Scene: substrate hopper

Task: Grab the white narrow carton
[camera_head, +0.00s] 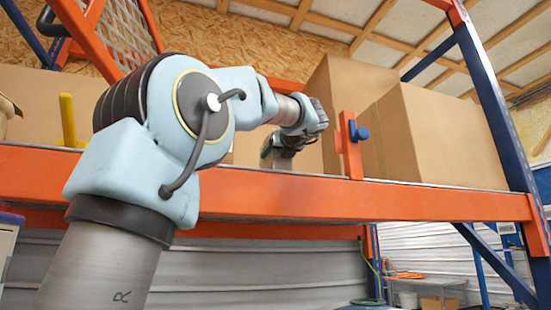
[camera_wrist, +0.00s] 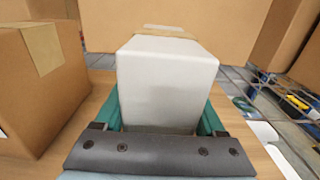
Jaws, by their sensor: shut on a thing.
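The white narrow carton (camera_wrist: 165,85) stands between the two green fingers of my gripper (camera_wrist: 162,118) in the wrist view, with a strip of tan tape on its top. The fingers press on its left and right sides, and its lower near part is hidden behind the gripper body. In the head view my gripper (camera_head: 280,150) is small, at the shelf behind the orange beam. The white carton cannot be made out there.
A brown carton (camera_wrist: 40,80) stands close on the left and a large brown box (camera_wrist: 200,22) behind. Wire mesh decking (camera_wrist: 285,110) lies to the right. In the head view, large brown boxes (camera_head: 435,135) fill the shelf's right side above the orange beam (camera_head: 360,200).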

